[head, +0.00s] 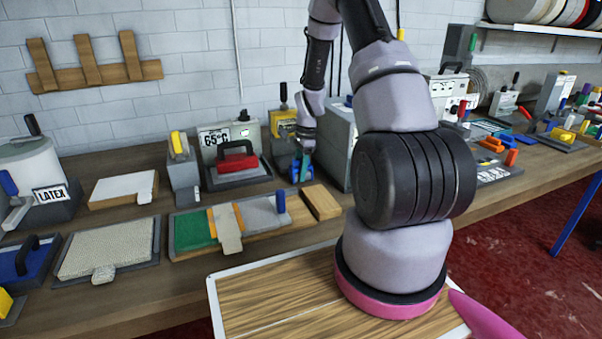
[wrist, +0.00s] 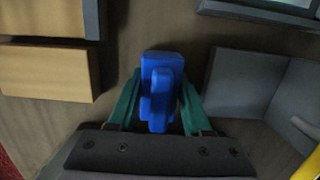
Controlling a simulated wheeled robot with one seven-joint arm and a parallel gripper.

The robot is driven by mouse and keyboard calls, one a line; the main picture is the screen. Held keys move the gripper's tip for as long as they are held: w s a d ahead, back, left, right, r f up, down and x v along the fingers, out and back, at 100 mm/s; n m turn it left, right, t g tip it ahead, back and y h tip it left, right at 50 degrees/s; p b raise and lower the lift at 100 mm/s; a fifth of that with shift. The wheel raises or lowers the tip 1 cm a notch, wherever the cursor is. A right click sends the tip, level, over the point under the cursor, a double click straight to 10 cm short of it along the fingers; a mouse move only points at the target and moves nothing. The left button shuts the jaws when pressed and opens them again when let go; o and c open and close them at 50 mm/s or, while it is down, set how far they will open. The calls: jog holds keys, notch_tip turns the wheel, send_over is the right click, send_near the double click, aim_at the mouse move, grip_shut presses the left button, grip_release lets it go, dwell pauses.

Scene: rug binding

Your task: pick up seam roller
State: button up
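My gripper (head: 303,170) is low over the bench in the head view, pointing down beside the grey box. Its two teal fingers show in the wrist view (wrist: 160,102), one on each side of a blue piece (wrist: 160,80), which looks like the seam roller's handle. The blue piece fills most of the gap near the fingertips. Whether the fingers press on it cannot be told. In the head view only a bit of blue shows beside the fingers (head: 294,172). The roller end is hidden.
A wooden block (head: 321,202) lies close in front of the gripper. A board with green and grey carpet (head: 196,229) lies in front.

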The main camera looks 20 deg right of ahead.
grip_shut()
jog(key=shift+r, duration=0.15)
notch_tip(320, 180, up, 10)
jog(key=shift+f, duration=0.1)
